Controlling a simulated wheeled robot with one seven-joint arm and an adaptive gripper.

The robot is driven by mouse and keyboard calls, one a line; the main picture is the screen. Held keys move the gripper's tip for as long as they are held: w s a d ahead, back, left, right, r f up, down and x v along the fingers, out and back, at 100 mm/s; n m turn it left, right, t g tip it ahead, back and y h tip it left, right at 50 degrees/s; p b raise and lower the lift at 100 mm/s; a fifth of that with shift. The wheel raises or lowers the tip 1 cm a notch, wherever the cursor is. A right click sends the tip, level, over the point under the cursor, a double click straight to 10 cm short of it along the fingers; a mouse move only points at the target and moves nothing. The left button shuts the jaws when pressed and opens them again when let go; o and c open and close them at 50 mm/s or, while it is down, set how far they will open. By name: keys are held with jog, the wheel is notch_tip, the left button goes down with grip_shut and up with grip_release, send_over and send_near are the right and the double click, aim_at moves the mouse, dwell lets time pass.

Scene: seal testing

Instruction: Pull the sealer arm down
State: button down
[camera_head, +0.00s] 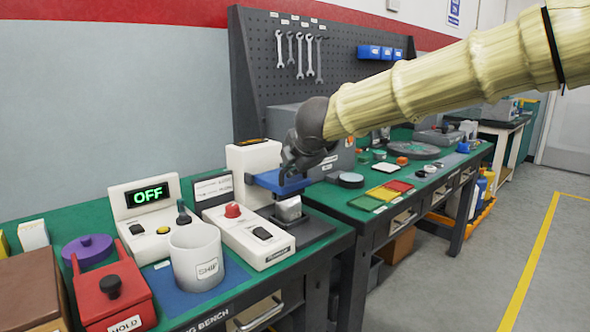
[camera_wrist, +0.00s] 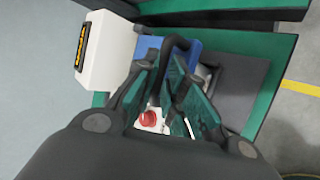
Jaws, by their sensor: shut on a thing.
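The sealer has a white upright body (camera_head: 255,160) on the green bench, and it also shows at the upper left of the wrist view (camera_wrist: 103,55). Its blue sealer arm (camera_head: 276,182) sticks out to the right, roughly level, above a small grey block (camera_head: 288,209) on a dark base. A gap shows between arm and block. My gripper (camera_head: 292,165) is at the arm's outer part from above. In the wrist view my gripper (camera_wrist: 168,75) is shut on the arm's black handle (camera_wrist: 183,46) beside the blue part (camera_wrist: 149,46). The fingertips' exact contact is partly hidden.
A pegboard (camera_head: 290,55) stands behind. The floor at right is clear.

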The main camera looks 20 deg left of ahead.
jog(key=shift+s+d+f+b, duration=0.15)
jog(key=shift+f+b, duration=0.4)
jog(key=shift+f, duration=0.45)
jog(key=shift+d+f, duration=0.1)
jog(key=shift+f, duration=0.05)
jog(key=shift+d+f, duration=0.1)
jog(key=c, duration=1.5)
grip_release()
jog(key=shift+d, duration=0.15)
jog(key=shift+a+r, duration=0.25)
jog(key=shift+r, duration=0.1)
jog(key=shift+r, duration=0.1)
